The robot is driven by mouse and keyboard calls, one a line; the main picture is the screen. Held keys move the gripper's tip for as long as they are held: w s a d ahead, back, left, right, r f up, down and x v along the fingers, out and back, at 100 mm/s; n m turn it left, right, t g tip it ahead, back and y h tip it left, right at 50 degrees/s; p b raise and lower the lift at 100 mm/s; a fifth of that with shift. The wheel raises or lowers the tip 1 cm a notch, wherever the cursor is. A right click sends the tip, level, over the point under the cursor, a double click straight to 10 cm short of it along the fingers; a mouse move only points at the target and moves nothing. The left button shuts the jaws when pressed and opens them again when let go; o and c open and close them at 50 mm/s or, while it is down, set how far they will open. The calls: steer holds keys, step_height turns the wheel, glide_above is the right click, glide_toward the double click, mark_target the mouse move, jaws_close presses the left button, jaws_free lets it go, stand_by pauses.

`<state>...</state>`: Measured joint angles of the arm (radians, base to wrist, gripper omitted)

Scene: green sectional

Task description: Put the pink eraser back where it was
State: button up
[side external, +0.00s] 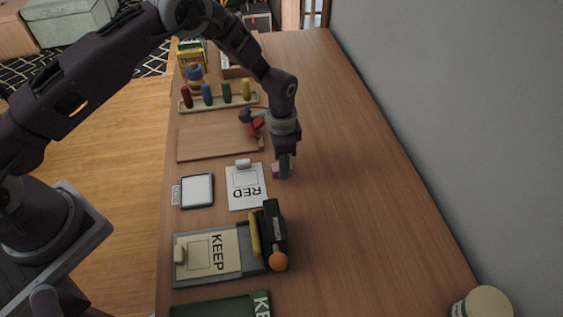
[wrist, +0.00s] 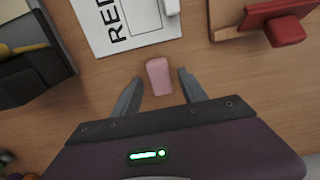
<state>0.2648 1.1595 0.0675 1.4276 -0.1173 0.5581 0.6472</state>
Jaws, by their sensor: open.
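The pink eraser (wrist: 158,76) lies on the bare wood of the table, just off the edge of the white RED card (wrist: 122,27). In the wrist view my gripper (wrist: 156,88) is open, with one finger on each side of the eraser and gaps visible at both. In the side view my gripper (side external: 284,172) points down at the table to the right of the RED card (side external: 247,187), and the eraser (side external: 276,169) shows only partly beside the fingers. A white eraser-like block (side external: 243,163) sits at the top of the RED card.
A grey tray (side external: 180,271) with a KEEP card stands in front, beside a black holder (side external: 274,229) with an orange ball. A wooden board (side external: 205,143) with a red object (side external: 254,129) and a peg rack (side external: 215,103) lie behind.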

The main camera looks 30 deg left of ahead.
step_height(320, 180, up, 12)
steer(key=shift+f, duration=0.15)
steer(key=s+a+r+n+t, duration=0.15)
steer(key=s+r, duration=0.25)
steer(key=r, duration=0.4)
steer(key=s+a+r+n+t, duration=0.1)
steer(key=s+a+r+n, duration=0.15)
steer(key=s+r, duration=0.35)
steer(key=s+a+r+n+t, duration=0.1)
steer(key=s+a+r, duration=0.2)
steer(key=r, duration=0.6)
steer(key=s+a+n+t, duration=0.1)
steer(key=s+n, duration=0.1)
steer(key=s, duration=0.6)
steer(key=s+a+r+n+t, duration=0.1)
steer(key=s+a+n, duration=0.1)
steer(key=s, duration=0.7)
steer(key=shift+s+a, duration=0.3)
